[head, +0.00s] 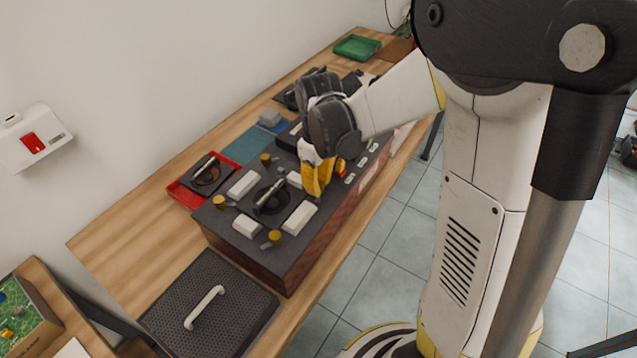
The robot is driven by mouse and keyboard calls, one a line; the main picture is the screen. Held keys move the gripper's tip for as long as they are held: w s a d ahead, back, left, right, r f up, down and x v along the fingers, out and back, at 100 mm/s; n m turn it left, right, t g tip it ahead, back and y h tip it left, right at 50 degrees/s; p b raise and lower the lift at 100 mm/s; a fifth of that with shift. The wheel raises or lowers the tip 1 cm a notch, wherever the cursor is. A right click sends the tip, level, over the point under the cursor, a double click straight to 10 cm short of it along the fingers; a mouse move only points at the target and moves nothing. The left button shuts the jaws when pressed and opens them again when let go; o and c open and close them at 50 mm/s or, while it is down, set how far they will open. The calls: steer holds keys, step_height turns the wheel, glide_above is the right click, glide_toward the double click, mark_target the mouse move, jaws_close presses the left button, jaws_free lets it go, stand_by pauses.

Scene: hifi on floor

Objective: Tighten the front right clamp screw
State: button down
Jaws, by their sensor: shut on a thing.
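A dark hifi unit with a wooden front (345,210) stands on the long wooden table. Its top carries a round dark platter (268,196) with pale clamp blocks around it, including a near block (299,217). Yellow-headed clamp screws show at the near front (274,237), near back (219,201) and far back (266,158). My gripper (316,190) points down over the front right clamp place, its yellow fingers closed there. The front right clamp screw is hidden by the fingers. How it sits between them cannot be seen.
A dark perforated cover with a white handle (205,307) lies at the table's near end. A red tray (184,194) and a teal mat (246,147) lie behind the unit. A green tray (357,47) is at the far end. Small knobs (362,161) line the unit's front edge.

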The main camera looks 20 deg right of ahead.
mark_target(319, 184)
steer(key=m, duration=1.1)
steer(key=shift+m, duration=1.9)
steer(key=c, duration=1.2)
jaws_free()
steer(key=shift+r, duration=0.1)
step_height(319, 184, up, 12)
steer(key=shift+f, duration=0.1)
